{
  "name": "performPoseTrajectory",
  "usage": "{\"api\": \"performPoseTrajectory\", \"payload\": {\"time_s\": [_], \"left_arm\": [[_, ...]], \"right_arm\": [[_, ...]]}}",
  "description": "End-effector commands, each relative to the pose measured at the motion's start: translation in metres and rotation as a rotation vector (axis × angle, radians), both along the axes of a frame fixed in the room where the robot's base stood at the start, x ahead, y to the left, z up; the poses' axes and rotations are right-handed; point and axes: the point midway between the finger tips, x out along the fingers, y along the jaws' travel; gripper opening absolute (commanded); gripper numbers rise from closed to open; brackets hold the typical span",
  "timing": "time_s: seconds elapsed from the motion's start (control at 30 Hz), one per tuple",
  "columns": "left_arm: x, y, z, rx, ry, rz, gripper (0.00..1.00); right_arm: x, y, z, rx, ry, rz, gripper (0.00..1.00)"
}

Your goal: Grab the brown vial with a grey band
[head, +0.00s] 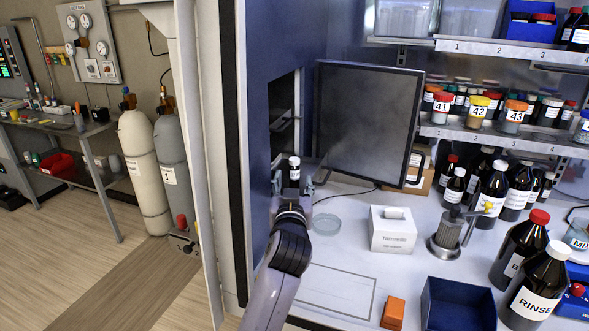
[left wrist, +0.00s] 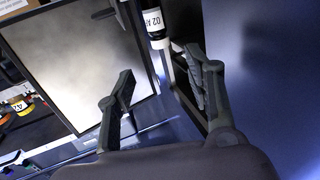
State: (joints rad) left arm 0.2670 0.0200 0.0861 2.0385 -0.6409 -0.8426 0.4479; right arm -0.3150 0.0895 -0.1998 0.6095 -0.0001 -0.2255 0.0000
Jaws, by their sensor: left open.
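A small dark vial (head: 294,168) with a white label and a pale end stands at the left of the workbench, by the dark opening in the blue wall. It also shows at the top of the left wrist view (left wrist: 156,24), cut off by the frame edge, with part of its label legible. I cannot make out a grey band for certain. My left gripper (head: 293,184) is open, its fingers apart and pointing at the vial. In the left wrist view the gripper (left wrist: 160,72) is empty, and the vial appears beyond the fingertips, in line with the gap. My right gripper is out of view.
A dark framed panel (head: 366,122) stands just right of the vial. A clear dish (head: 326,224) and a white tissue box (head: 392,232) lie to the right. Farther right are a metal pot (head: 446,236), brown bottles (head: 535,288) and a blue bin (head: 458,304).

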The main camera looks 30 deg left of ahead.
Motion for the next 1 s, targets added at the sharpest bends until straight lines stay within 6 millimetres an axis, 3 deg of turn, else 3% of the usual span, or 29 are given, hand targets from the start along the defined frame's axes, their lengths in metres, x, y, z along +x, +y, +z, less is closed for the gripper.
{"api": "performPoseTrajectory", "payload": {"time_s": [0.17,0.4,0.47,0.73,1.0], "left_arm": [[0.032,0.02,0.003,0.002,0.002,0.001,0.48],[0.052,0.032,0.001,0.0,0.001,-0.001,0.48],[0.054,0.033,0.001,0.0,0.001,-0.001,0.48],[0.081,0.051,0.004,0.002,0.003,0.0,0.48],[0.097,0.06,0.0,-0.001,0.001,-0.001,0.48]], "right_arm": [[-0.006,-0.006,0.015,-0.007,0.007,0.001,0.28],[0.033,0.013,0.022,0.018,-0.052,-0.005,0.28],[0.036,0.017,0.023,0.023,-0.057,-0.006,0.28],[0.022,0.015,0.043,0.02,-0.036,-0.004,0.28],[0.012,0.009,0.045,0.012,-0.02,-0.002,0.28]]}}
